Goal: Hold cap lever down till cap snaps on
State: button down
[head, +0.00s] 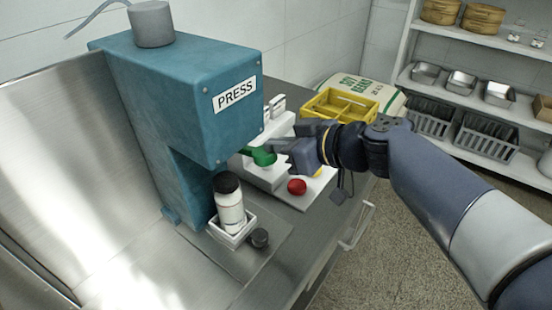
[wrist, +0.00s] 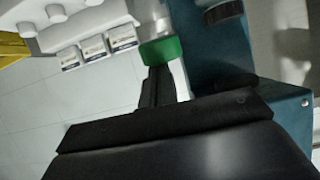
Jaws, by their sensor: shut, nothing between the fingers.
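The green lever end (head: 262,157) sticks out beside the blue press (head: 185,85), over a white machine part. My gripper (head: 274,147) is shut and empty, its tips right at the green piece. In the wrist view the closed fingers (wrist: 158,72) reach up to the green lever end (wrist: 160,50); whether they press on it I cannot tell. A white bottle (head: 231,212) with a dark cap (head: 226,183) stands upright in a white square holder (head: 232,236) under the press head. Whether the cap is snapped on I cannot tell.
A red knob (head: 297,187) sits on the white base just below my gripper. A yellow crate (head: 341,106) and a soy beans sack (head: 359,86) are behind. Shelves with trays stand at the far right.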

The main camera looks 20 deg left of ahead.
notch_tip(320, 180, down, 11)
jog(key=t+y+b, duration=0.1)
jog(key=y+b, duration=0.2)
jog(key=b, duration=2.5)
jog(key=shift+d+y+b, duration=0.35)
jog(key=shift+y+b, duration=0.05)
jog(key=shift+s, duration=0.1)
dwell(1.6)
